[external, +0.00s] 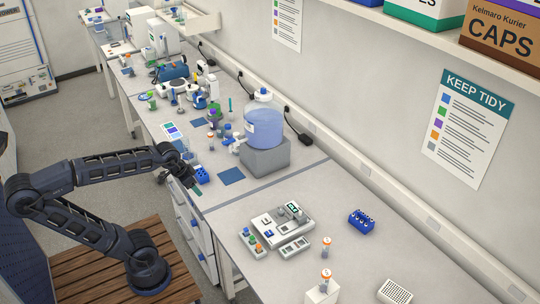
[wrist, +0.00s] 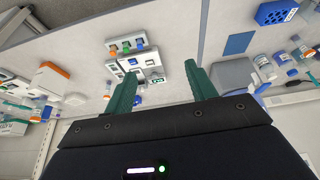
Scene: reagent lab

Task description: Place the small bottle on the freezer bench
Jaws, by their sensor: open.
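Several small bottles are in view, and I cannot tell which one the task means. In the external view, one orange-capped bottle (external: 326,248) stands on the near bench and another orange-capped bottle (external: 325,278) stands nearer the front. Blue-capped bottles (wrist: 262,62) show at the right of the wrist view. My gripper (external: 187,174) is over the bench edge, beside a blue rack (external: 201,176). In the wrist view its green fingers (wrist: 162,72) are spread apart with nothing between them. I cannot tell which bench is the freezer bench.
A large blue jug (external: 264,127) stands on a grey block on the bench (external: 316,208). A device with a display (external: 281,224), a blue tube holder (external: 361,222) and a white rack (external: 395,292) sit nearer.

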